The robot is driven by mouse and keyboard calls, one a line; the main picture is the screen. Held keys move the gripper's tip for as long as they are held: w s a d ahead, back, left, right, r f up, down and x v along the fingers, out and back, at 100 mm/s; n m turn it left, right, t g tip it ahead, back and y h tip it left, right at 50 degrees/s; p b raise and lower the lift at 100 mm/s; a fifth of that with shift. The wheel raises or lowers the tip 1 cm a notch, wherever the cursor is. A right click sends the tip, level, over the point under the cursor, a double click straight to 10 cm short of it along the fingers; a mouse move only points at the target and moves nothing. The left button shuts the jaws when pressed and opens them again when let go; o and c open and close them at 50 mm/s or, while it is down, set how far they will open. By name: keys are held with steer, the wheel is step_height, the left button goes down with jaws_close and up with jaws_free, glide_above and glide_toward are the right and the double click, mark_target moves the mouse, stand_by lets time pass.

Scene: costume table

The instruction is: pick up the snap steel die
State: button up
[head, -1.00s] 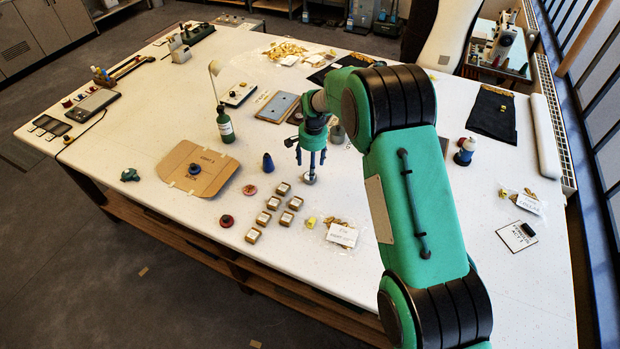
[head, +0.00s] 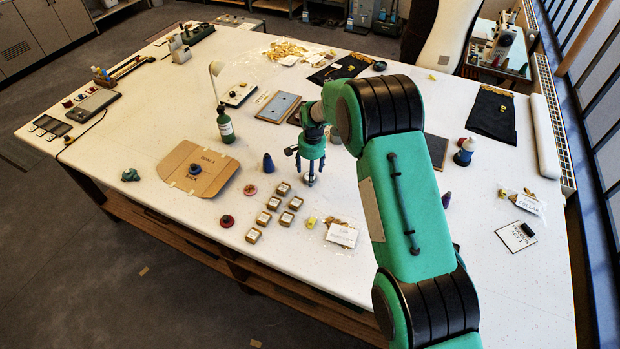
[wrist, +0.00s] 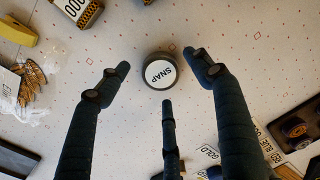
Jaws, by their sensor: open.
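The snap steel die is a short dark cylinder with a white top marked SNAP. It stands on the table in the wrist view (wrist: 160,71), just beyond and between my fingertips. My gripper (wrist: 158,80) is open, with dark fingers spread to the left, right and below the die and nothing held. In the head view my gripper (head: 310,178) points down at the table just right of the small boxes, and it mostly covers the die there.
Several small labelled boxes (head: 264,218) stand to the left of my gripper. A dark blue cone (head: 268,162) is close by on the left. A labelled bag (head: 342,234) and a yellow piece (head: 311,222) lie nearer the front edge. A green bottle (head: 225,126) stands farther left.

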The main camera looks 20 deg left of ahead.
steer(key=shift+f, duration=0.85)
steer(key=c, duration=1.5)
steer(key=shift+r, duration=0.2)
steer(key=shift+r, duration=0.75)
steer(key=shift+w+a+r, duration=0.1)
steer(key=shift+r, duration=0.85)
steer(key=s+d, duration=0.3)
steer(key=s, duration=0.1)
steer(key=s+d+r+b, duration=0.1)
steer(key=s+d, duration=0.2)
steer(key=s, duration=0.1)
steer(key=s+d, duration=0.3)
steer(key=s, duration=0.2)
steer(key=shift+d+r, duration=0.15)
steer(key=shift+d, duration=0.25)
steer(key=shift+w, duration=0.1)
